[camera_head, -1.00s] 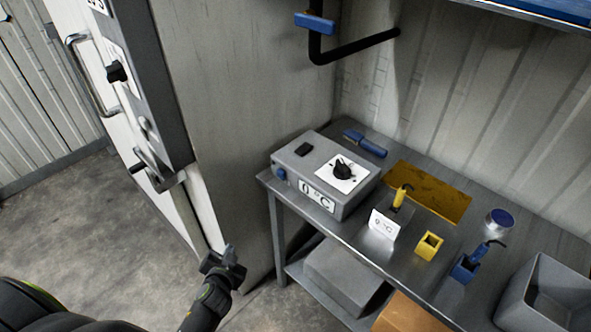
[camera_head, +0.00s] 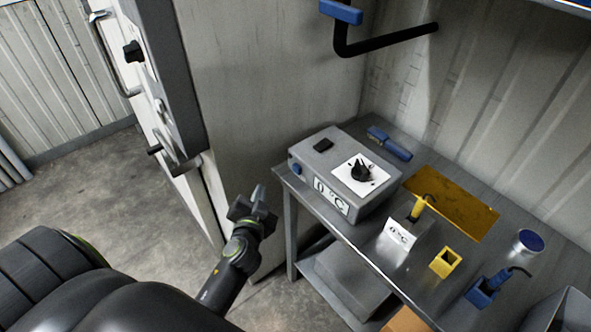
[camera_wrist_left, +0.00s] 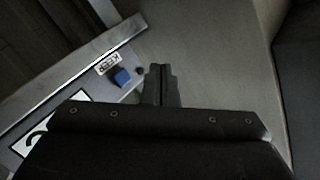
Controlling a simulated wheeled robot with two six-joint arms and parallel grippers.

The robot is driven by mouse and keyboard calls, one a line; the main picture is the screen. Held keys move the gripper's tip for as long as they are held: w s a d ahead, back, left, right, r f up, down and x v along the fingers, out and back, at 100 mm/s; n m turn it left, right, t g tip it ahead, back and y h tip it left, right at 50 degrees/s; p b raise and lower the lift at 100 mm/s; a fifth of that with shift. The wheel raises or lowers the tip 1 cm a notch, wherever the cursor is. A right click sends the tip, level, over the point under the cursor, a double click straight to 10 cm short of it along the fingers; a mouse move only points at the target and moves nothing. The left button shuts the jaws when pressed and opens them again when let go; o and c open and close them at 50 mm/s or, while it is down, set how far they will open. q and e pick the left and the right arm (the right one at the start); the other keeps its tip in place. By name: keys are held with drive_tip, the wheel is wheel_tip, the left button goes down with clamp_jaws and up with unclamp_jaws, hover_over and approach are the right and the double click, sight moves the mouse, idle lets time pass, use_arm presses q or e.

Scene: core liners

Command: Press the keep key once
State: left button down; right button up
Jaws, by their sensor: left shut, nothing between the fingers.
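The grey control box (camera_head: 335,185) stands on the metal bench with a black dial on top and a "0 °C" label on its front. A small blue key (camera_head: 296,167) is at the left end of its front face. My left gripper (camera_head: 258,198) is shut and empty, left of and in front of the box, apart from the key. Its fingers (camera_wrist_left: 160,84) show to the right of the key. My right gripper is not in view.
A tall cabinet wall (camera_head: 270,90) rises behind the gripper. A grey bin (camera_head: 350,278) sits under the bench.

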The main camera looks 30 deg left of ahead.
sight(297, 169)
use_arm(q)
drive_tip(key=w+d, duration=0.1)
drive_tip(key=w, duration=0.1)
drive_tip(key=w+d, duration=0.1)
drive_tip(key=w, duration=0.2)
drive_tip(key=w+d, duration=0.1)
drive_tip(key=w, duration=0.1)
drive_tip(key=shift+w+d+b, duration=0.15)
drive_tip(key=shift+w+b, duration=0.25)
idle(1.5)
drive_tip(key=shift+w, duration=0.15)
drive_tip(key=shift+w+d, duration=0.15)
drive_tip(key=shift+w, duration=0.1)
drive_tip(key=shift+w+d+b, duration=0.2)
drive_tip(key=shift+w+b, duration=0.3)
idle(0.9)
drive_tip(key=shift+s, duration=0.1)
drive_tip(key=shift+s+a, duration=0.35)
drive_tip(key=shift+s, duration=0.5)
